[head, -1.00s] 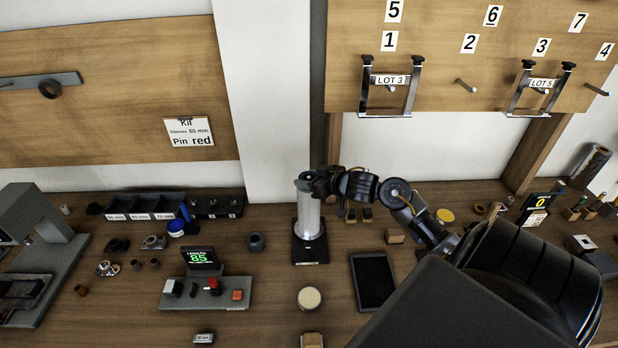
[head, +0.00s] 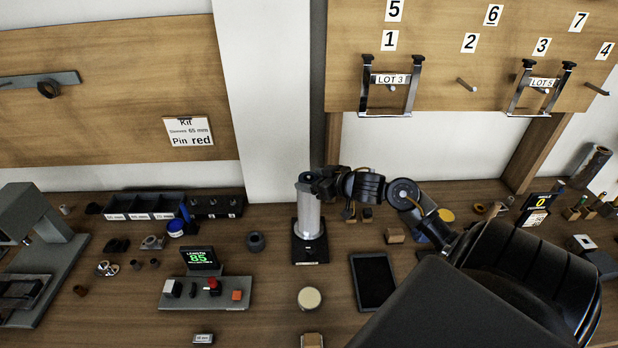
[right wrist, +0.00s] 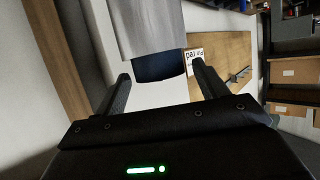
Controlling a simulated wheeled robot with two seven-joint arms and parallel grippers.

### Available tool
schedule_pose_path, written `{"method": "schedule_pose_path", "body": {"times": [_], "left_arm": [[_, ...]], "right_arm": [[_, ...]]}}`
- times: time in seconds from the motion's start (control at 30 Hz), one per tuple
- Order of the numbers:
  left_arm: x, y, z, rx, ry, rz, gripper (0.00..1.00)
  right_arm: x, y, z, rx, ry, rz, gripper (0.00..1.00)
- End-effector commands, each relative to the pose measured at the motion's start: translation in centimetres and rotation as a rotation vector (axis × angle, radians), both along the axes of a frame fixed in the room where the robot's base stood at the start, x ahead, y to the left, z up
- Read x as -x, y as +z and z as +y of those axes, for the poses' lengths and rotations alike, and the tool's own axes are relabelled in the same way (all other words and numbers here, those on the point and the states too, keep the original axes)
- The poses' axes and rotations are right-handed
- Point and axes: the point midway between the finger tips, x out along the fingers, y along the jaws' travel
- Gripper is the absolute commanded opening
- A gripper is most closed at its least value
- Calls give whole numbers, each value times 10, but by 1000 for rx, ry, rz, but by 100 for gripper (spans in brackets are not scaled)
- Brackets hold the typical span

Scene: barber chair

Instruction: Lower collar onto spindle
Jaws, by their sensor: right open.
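The spindle (head: 309,212) is a pale grey upright cylinder on a dark square base (head: 310,247), at the middle of the bench in the head view. My right gripper (head: 318,180) is at its top, on the right side. In the right wrist view my right gripper (right wrist: 161,72) is open, its two fingers spread on either side of a dark band (right wrist: 158,66) at the end of the grey cylinder (right wrist: 145,28). I cannot tell whether this dark band is the collar or part of the spindle. My left gripper is not in view.
A control box (head: 207,292) with a display reading 85 stands left of the spindle. A dark ring (head: 256,241) lies between them. A round pale disc (head: 309,298) and a dark tablet (head: 372,280) lie in front. A black bin row (head: 145,205) stands behind left.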

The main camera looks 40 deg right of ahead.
Motion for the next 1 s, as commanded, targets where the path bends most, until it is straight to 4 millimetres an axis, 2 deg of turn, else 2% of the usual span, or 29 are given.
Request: {"method": "schedule_pose_path", "body": {"times": [0.2,0.43,0.6,1.0], "left_arm": [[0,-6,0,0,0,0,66],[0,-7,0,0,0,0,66],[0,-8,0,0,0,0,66],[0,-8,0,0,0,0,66]], "right_arm": [[42,15,-3,4,2,2,72],[73,29,-6,1,0,1,72],[81,34,-7,1,0,0,72],[81,34,-7,0,0,-1,72]]}}
